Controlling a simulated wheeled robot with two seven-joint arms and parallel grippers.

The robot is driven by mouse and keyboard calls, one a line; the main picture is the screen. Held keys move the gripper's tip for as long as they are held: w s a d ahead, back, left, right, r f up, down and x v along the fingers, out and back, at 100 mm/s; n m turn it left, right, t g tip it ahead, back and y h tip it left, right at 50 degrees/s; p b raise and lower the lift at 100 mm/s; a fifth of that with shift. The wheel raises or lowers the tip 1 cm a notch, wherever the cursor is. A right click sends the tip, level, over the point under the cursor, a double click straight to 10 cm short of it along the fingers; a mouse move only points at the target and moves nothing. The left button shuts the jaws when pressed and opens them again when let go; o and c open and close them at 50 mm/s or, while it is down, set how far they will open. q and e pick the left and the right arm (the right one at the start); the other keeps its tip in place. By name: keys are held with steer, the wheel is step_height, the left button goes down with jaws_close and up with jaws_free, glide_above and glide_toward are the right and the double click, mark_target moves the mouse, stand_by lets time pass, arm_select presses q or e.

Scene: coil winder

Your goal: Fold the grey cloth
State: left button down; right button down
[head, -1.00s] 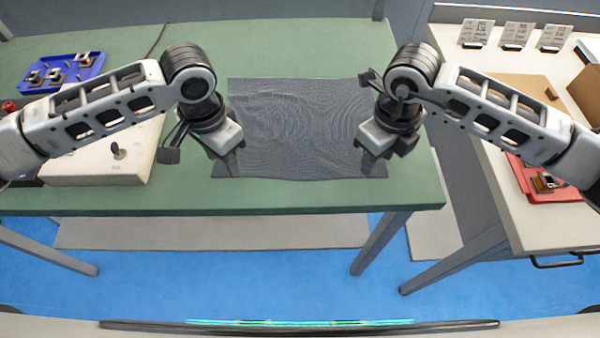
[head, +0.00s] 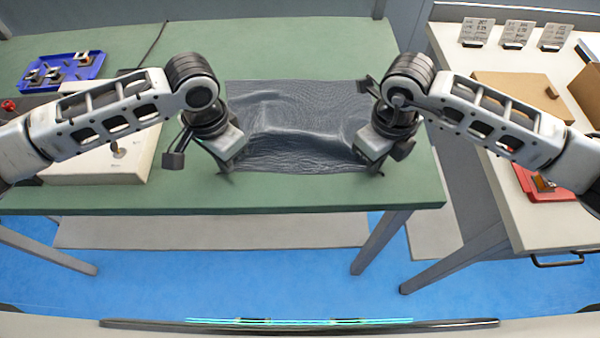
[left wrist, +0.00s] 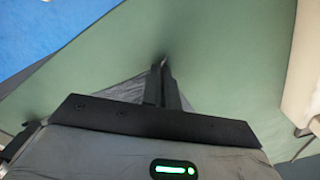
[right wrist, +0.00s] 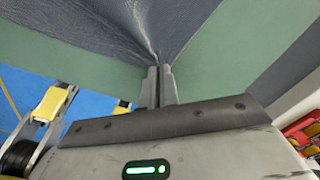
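The grey cloth (head: 290,110) lies on the green table, with a raised, rumpled ridge across its middle and near part. My left gripper (head: 226,168) is shut on its near left corner; the left wrist view shows the closed fingers (left wrist: 161,82) with a bit of cloth (left wrist: 127,90) beside them. My right gripper (head: 377,170) is shut on its near right corner; in the right wrist view the cloth (right wrist: 110,28) gathers in creases to the closed fingertips (right wrist: 155,72). The pinched corners are partly hidden by the grippers in the head view.
The green table (head: 290,195) is clear in front of the cloth. A pale box with a knob (head: 90,165) and a blue tray of parts (head: 62,72) stand at the left. A side table (head: 490,155) at the right holds a red tray (head: 545,190) and a cardboard box (head: 522,92).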

arm_select(q)
steer(key=shift+a, duration=0.15)
arm_select(e)
steer(key=shift+d, duration=0.15)
